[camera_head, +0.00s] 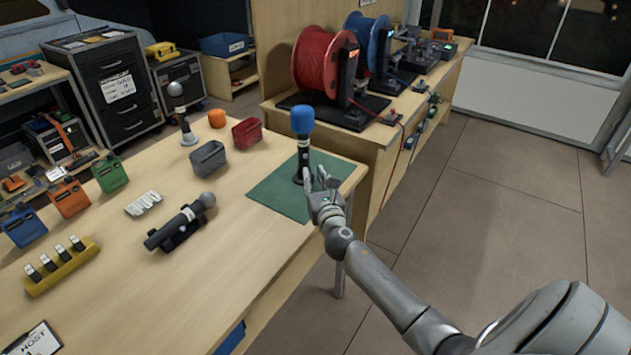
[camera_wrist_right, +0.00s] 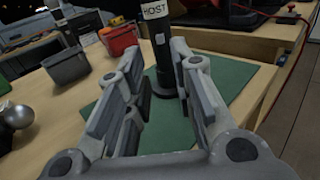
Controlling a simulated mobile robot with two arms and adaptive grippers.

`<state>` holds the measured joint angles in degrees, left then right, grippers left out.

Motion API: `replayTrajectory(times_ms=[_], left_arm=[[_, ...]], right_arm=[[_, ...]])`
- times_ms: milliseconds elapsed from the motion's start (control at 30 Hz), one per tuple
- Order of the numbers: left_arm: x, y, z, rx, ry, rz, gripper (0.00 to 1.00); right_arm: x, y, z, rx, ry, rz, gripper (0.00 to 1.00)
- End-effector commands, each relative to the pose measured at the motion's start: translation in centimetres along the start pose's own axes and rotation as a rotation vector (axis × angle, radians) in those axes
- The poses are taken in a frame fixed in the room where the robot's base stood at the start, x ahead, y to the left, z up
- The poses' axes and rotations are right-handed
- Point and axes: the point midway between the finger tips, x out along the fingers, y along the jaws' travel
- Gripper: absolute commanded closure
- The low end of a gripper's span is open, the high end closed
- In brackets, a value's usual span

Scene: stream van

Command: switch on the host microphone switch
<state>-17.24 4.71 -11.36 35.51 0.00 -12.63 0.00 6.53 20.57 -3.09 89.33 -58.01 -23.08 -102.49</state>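The host microphone (camera_head: 302,142) stands upright on a green mat (camera_head: 272,196) at the table's right end. It has a blue foam top and a dark body. In the right wrist view, the microphone (camera_wrist_right: 160,45) carries a white band reading "HOST". My right gripper (camera_head: 318,182) is at the lower part of the microphone. In the right wrist view, the gripper (camera_wrist_right: 160,88) has its fingers spread, with the microphone's lower body just beyond and between the tips. I cannot tell whether they touch it. My left gripper is not in view.
A microphone lies on a dark cradle (camera_head: 178,236); another stands upright (camera_head: 182,120). Grey (camera_head: 209,160) and red (camera_head: 247,133) bins, an orange foam piece (camera_head: 217,118) and a yellow holder (camera_head: 62,268) share the table. Cable reels (camera_head: 322,62) stand on the bench behind.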

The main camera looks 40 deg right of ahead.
Motion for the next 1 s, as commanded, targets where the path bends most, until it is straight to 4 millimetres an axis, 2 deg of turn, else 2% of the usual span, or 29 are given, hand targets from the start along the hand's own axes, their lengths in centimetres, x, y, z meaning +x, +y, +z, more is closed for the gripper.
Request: replayTrajectory(times_ms=[1000], left_arm=[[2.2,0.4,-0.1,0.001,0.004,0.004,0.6]], right_arm=[[5.9,-0.1,-0.1,0.006,0.001,-0.002,0.77]])
